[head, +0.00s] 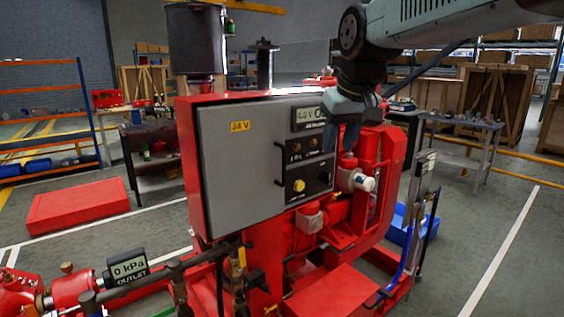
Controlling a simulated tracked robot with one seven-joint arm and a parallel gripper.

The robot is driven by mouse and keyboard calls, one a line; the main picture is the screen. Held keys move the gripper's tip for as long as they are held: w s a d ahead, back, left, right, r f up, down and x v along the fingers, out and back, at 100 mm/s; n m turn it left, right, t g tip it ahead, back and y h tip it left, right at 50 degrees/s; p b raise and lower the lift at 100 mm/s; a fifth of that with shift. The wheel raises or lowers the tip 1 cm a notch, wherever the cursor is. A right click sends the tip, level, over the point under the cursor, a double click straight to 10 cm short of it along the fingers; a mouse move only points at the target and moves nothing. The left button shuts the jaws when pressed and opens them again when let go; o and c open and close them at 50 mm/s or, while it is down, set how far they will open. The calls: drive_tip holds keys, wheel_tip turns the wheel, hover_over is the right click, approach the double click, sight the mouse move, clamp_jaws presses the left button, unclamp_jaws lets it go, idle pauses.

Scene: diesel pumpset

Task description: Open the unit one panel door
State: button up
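The grey panel door (235,160) with a yellow 24 V label is on the front of the red pumpset cabinet, in the middle of the head view. It looks closed, flush with the cabinet. A dark vertical bar handle (279,164) stands out from it, left of a black strip with knobs and a yellow button. A small display (308,117) is at its upper right. My gripper (341,146) hangs fingers down by the door's upper right corner, right of the handle and apart from it. Its fingers look spread, with nothing visible between them. They partly cover the door's right edge.
Red pipework and a white-capped fitting (357,180) are right of the door, below my gripper. An outlet gauge (128,267) and pipes run along the lower left. A dark cylinder (195,40) rises above the cabinet. Open floor (480,230) lies at right.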

drive_tip(key=n+g, duration=0.1)
drive_tip(key=n, duration=0.1)
approach(285, 158)
drive_tip(key=shift+y, duration=0.4)
drive_tip(key=x, duration=1.1)
drive_tip(key=shift+d, duration=0.25)
clamp_jaws()
